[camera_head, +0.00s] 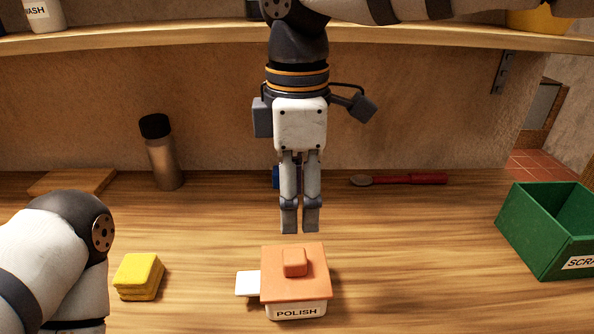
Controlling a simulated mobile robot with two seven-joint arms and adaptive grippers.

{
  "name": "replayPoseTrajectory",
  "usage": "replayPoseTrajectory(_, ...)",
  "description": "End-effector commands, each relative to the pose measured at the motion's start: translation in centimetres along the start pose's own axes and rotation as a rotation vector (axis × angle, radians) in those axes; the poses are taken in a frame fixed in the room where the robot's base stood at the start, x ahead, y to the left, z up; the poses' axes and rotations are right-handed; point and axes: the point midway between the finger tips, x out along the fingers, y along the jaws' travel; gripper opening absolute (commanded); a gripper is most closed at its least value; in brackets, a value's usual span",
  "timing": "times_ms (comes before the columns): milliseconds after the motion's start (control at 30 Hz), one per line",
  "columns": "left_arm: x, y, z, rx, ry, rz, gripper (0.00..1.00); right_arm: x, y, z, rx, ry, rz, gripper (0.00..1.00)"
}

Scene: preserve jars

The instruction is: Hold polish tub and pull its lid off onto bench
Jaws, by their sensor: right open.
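The polish tub (297,311) is white with a "POLISH" label and stands upright on the wooden bench (400,265). A white tab (248,284) sticks out at its left. The square orange lid (276,288) sits on top of the tub, with a raised orange knob (294,262) in its middle. My right gripper (300,222) points down above and behind the lid, apart from it. Its jaws are open by a small gap and empty. My left arm shows at the lower left, but its gripper is outside the picture.
A yellow sponge stack (137,277) lies left of the tub. A dark-capped bottle (162,153), a wooden board (73,182) and a red-handled tool (400,180) are at the back. A green scrap box (541,236) stands right. A shelf (430,37) crosses above. Bench right of the tub is clear.

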Motion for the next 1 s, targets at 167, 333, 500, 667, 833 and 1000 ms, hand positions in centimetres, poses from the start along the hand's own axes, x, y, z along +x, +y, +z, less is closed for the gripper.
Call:
replayPoseTrajectory(167, 0.2, 0.0, 0.2, 0.0, -0.01, 0.0, 0.4, 4.5, -0.1, 0.1, -0.002, 0.0, -0.009, 0.53)
replayPoseTrajectory(333, 0.4, 0.0, 0.3, 0.0, -0.014, -0.001, 0.4, 8.3, -0.1, 0.0, 0.0, 0.0, -0.007, 0.53)
replayPoseTrajectory(500, 0.5, 0.0, 0.4, 0.0, -0.016, -0.001, 0.4, 10.4, -0.1, 0.0, 0.0, 0.0, -0.004, 0.53)
replayPoseTrajectory(667, 0.5, 0.0, 0.3, 0.0, -0.016, -0.001, 0.4, 10.9, -0.1, 0.0, 0.001, 0.0, 0.0, 0.53)
replayPoseTrajectory(833, 0.5, 0.0, 0.3, 0.0, -0.015, -0.001, 0.4, 10.8, -0.1, 0.0, 0.001, 0.0, 0.0, 0.51)
replayPoseTrajectory(1000, 0.5, 0.0, 0.3, 0.0, -0.015, -0.001, 0.4, 10.8, -0.1, 0.0, 0.001, 0.0, -0.001, 0.13)
